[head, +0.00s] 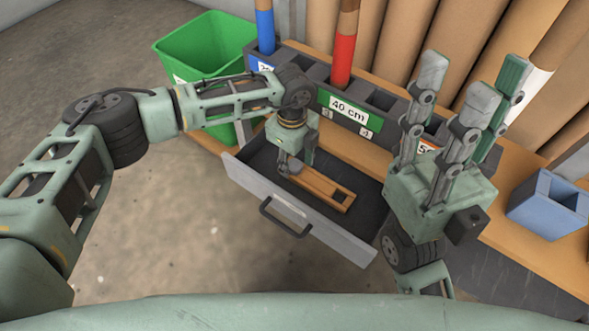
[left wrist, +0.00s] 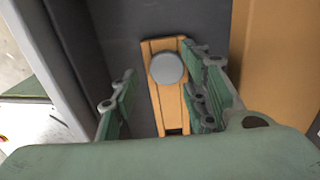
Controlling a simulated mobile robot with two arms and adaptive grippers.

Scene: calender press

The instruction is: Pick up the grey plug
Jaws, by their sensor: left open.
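The grey plug (left wrist: 167,68) is a round disc standing on a wooden holder (left wrist: 161,102) in the left wrist view. In the head view the same wooden holder (head: 334,192) lies in an open drawer (head: 262,160), and my left gripper (head: 296,165) mostly hides the plug. My left gripper (left wrist: 163,75) points down into the drawer, open, with its fingers on either side of the plug and visible gaps beside it. How far the fingertips are above the holder is hard to tell. My right gripper (head: 460,105) is raised with its fingers pointing up, spread and empty.
The drawer's grey front with a dark handle (head: 283,217) faces the open floor. Behind it stand a dark rack (head: 382,98) with blue and red tubes, and a green bin (head: 205,50). A blue box (head: 545,203) sits on the wooden bench at right.

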